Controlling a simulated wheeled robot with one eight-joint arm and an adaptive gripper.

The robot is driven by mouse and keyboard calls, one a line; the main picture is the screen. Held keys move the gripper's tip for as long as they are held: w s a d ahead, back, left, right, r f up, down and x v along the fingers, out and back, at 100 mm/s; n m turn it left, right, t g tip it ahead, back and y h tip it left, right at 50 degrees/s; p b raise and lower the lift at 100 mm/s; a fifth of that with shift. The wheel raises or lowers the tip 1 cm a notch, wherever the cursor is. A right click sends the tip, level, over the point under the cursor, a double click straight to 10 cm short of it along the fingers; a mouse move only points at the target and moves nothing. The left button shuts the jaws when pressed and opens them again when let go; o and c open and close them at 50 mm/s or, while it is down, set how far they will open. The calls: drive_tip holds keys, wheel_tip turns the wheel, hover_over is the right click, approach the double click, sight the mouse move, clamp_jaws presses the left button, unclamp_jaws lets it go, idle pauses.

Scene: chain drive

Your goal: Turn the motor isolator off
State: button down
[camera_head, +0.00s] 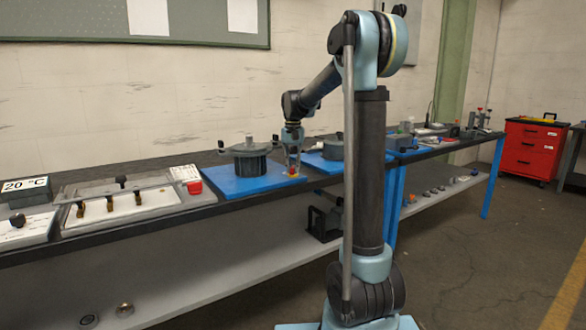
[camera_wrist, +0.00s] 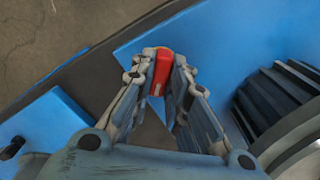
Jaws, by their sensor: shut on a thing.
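The motor isolator's red handle (camera_wrist: 162,66) shows in the wrist view, between my gripper's two fingertips (camera_wrist: 158,80). My gripper is shut on it. In the head view my gripper (camera_head: 293,165) points down at the front right corner of a blue mat, with small bits of red and yellow at its tips. The isolator's body and the handle's marks are mostly hidden by the fingers, so I cannot tell its on or off position.
A dark ribbed housing (camera_head: 250,158) stands on the blue mat (camera_head: 228,183), close beside the gripper; it shows at the right in the wrist view (camera_wrist: 275,105). Another blue mat lies to the right.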

sight(293, 166)
drive_tip(key=n, duration=0.4)
drive_tip(key=shift+w+n, duration=0.1)
drive_tip(key=shift+n, duration=2)
drive_tip(key=c, duration=1.6)
unclamp_jaws()
drive_tip(key=shift+o, duration=0.2)
wheel_tip(293, 166, up, 12)
